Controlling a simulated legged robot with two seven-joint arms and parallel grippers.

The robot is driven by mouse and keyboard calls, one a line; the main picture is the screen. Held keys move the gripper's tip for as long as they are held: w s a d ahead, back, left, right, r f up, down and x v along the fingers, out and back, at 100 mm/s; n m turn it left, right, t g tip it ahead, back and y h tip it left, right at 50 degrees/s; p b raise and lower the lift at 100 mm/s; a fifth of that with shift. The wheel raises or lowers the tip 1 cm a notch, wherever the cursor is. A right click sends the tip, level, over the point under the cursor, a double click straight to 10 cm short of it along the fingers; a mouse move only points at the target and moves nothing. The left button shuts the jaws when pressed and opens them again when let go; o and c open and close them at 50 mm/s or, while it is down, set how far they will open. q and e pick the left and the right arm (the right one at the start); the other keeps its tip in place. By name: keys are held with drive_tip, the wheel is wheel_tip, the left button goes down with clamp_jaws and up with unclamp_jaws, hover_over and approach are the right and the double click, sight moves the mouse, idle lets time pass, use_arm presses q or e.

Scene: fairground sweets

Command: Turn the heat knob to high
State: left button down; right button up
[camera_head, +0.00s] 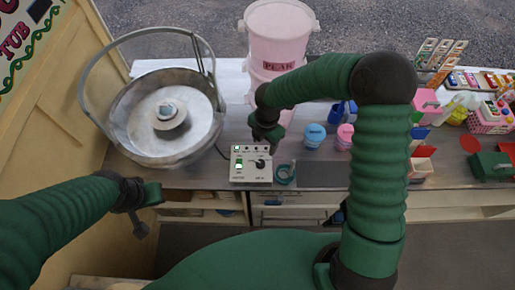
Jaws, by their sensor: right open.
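The heat knob (261,163) is a small dark knob on the right part of a pale control box (238,176). The box stands near the counter's front edge and has green-lit switches (238,166) at its left. My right gripper (268,140) hangs just above the back of the box, close to the knob, and looks apart from it. Its jaws are open and hold nothing that I can see. My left gripper (146,212) is in front of the counter, left of the box and well away from it. Its jaws are too unclear to read.
A round metal cotton-candy bowl (128,133) with a raised hoop stands left on the counter (321,175). A pink tub (275,48) stands behind the box. A teal coil (286,173) lies right of it. Blue (314,135) and pink (344,137) jars stand farther right.

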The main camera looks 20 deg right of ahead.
sight(261, 162)
drive_tip(key=shift+n, duration=0.8)
drive_tip(key=f+p, duration=0.1)
drive_tip(key=f, duration=0.4)
drive_tip(key=w+f+p, duration=0.1)
drive_tip(key=f, duration=0.4)
drive_tip(key=f+p, duration=0.1)
drive_tip(key=f, duration=0.4)
drive_tip(key=shift+w+a+f, duration=0.2)
drive_tip(key=shift+w, duration=0.1)
drive_tip(key=shift+a+f+p, duration=0.1)
drive_tip(key=shift+f+p, duration=0.2)
drive_tip(key=shift+f, duration=0.05)
use_arm(q)
drive_tip(key=v, duration=0.4)
drive_tip(key=shift+w+a+r, duration=0.2)
drive_tip(key=shift+r, duration=0.2)
use_arm(e)
drive_tip(key=shift+s+a+f, duration=0.1)
drive_tip(key=shift+f, duration=0.05)
use_arm(q)
drive_tip(key=shift+d, duration=0.1)
use_arm(e)
clamp_jaws()
